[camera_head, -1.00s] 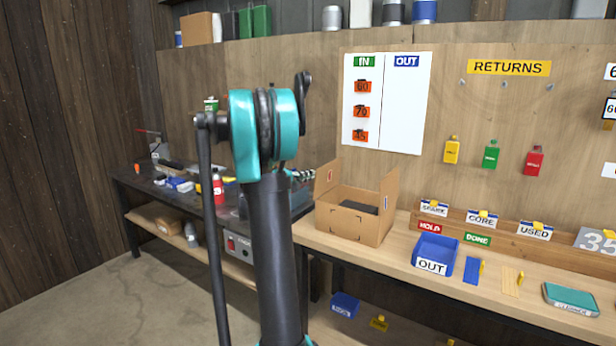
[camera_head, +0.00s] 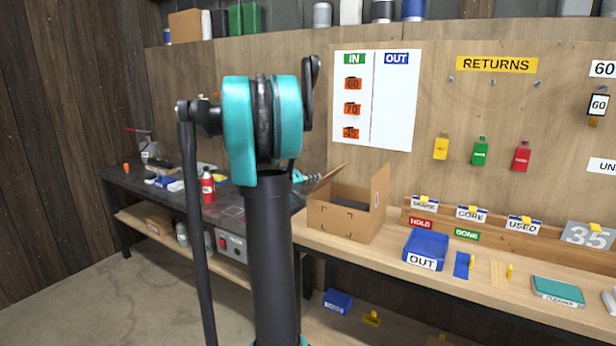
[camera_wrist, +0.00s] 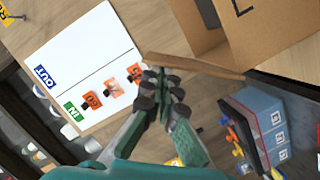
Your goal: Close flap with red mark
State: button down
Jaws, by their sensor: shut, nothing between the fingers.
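The cardboard box (camera_head: 338,222) stands on the wooden bench, right of my arm. The right flap (camera_head: 379,184) stands upright with a small dark mark. My gripper (camera_head: 314,177) is at the outer side of the left flap, partly hidden behind my arm. In the wrist view my gripper (camera_wrist: 167,84) is shut and empty, its tips against or very near the left flap (camera_wrist: 196,66), seen nearly edge-on. The box (camera_wrist: 275,35) fills the upper right there.
A blue OUT bin (camera_head: 426,248) and the HOLD label (camera_head: 423,223) are right of the box. A dark bench (camera_head: 140,185) with a red bottle (camera_head: 207,186) is at the left. The IN/OUT board (camera_head: 375,100) hangs behind the box.

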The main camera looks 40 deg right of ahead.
jog(key=s+d+f+m+t+y, duration=0.1)
jog(key=s+d+f+m+t, duration=0.1)
jog(key=s+f+m, duration=0.3)
jog(key=shift+f+m+t+y, duration=0.3)
jog(key=shift+f+m+y, duration=0.1)
jog(key=shift+f+m, duration=0.9)
jog(key=shift+s+r, duration=0.1)
jog(key=shift+d+r, duration=0.1)
